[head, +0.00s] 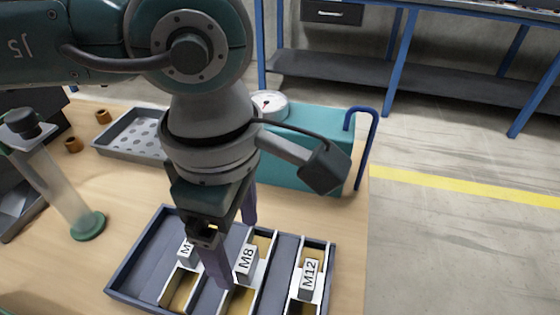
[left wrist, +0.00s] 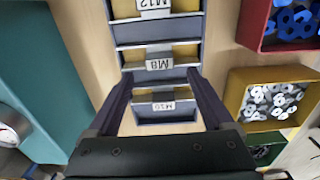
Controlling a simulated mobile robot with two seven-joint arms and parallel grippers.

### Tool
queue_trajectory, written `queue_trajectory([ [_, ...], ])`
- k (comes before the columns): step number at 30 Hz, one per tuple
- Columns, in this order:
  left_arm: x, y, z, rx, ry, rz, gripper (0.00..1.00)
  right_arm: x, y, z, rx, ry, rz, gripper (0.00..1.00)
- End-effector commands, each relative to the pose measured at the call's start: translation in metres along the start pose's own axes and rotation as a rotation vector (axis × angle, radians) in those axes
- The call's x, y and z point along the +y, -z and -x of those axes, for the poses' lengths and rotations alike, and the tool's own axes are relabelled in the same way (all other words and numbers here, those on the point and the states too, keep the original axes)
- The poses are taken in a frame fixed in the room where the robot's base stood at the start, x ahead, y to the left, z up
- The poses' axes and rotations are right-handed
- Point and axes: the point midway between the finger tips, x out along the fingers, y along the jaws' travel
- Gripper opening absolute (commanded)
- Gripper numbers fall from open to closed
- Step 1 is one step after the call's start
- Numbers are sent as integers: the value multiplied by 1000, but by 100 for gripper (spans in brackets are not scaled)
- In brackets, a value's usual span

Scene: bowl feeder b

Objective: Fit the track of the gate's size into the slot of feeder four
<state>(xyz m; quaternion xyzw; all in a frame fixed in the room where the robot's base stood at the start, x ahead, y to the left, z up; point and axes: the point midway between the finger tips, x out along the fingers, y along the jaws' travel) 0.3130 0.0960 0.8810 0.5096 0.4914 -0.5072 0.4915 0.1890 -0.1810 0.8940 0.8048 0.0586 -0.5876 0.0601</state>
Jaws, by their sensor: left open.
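A dark blue tray (head: 140,250) holds three tracks. In the head view they are the M8 track (head: 246,264), the M12 track (head: 309,274) and, at left, one whose label is partly hidden by my gripper (head: 186,250). The left wrist view shows that end one as the M10 track (left wrist: 155,106), beyond the M8 track (left wrist: 159,64) and the M12 track (left wrist: 154,4). My left gripper (head: 232,238) is open and empty above the tray. In the left wrist view its fingers stand either side of the M10 track; contact cannot be told. The gate and the slot of feeder four cannot be made out.
A teal box (head: 312,170) with a gauge and blue pipe stands behind the tray. A perforated grey tray (head: 125,135) and a clear cylinder (head: 60,190) are at left. A red bin (left wrist: 290,42) and a yellow bin (left wrist: 235,92) show in the wrist view.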

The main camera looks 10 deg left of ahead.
Motion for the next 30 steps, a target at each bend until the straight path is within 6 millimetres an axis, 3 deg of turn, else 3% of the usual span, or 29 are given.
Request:
queue_trajectory([
  [8,-1,-6,-42,0,4,1,85,0,-1,-4,0,-1,-1,50],
  [17,-1,-6,-45,-1,3,-1,84,1,0,-4,2,-3,0,50],
  [30,-1,-6,-45,-2,3,0,34,3,0,-4,2,-9,6,50],
])
